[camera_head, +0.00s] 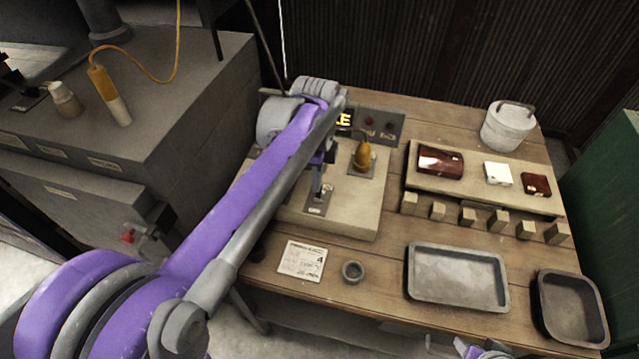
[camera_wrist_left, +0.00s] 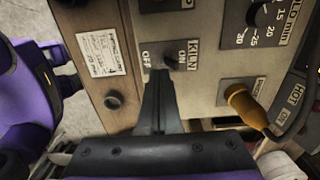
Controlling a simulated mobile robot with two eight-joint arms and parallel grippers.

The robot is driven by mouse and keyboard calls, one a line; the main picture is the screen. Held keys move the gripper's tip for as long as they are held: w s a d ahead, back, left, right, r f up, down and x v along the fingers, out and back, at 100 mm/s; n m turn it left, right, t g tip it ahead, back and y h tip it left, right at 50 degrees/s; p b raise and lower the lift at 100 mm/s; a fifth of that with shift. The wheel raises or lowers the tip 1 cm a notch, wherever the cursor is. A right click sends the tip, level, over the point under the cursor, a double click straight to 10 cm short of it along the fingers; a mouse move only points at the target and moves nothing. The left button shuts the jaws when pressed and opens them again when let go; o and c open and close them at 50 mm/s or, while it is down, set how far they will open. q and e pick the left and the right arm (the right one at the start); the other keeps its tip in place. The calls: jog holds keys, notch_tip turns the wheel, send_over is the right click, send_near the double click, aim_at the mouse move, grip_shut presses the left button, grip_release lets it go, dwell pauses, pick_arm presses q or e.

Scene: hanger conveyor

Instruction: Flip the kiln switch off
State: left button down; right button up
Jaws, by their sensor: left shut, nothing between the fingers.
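The kiln switch is on a small plate marked KILN, ON and OFF (camera_wrist_left: 186,57), on the pale control box (camera_head: 365,210). In the head view its plate (camera_head: 318,209) shows just below my left gripper (camera_head: 317,190). In the left wrist view, the shut, empty fingers of my left gripper (camera_wrist_left: 159,76) point at the plate, with their tips at the OFF side, close to the dark switch knob (camera_wrist_left: 171,63). I cannot tell whether they touch it. The fingers hide part of the plate, and which way the switch is set is unclear.
An orange plug (camera_head: 363,155) with a cable stands on the box, right of the switch; it also shows in the left wrist view (camera_wrist_left: 240,100). A paper card (camera_head: 302,261) and a small dark ring (camera_head: 352,271) lie in front. Trays (camera_head: 457,302) are to the right.

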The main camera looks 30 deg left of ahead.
pick_arm(q)
jog(key=shift+f+b, duration=1.2)
jog(key=shift+f, duration=0.9)
dwell(1.2)
notch_tip(320, 180, up, 7)
jog(key=p, duration=0.4)
jog(key=shift+p, duration=0.3)
dwell(0.4)
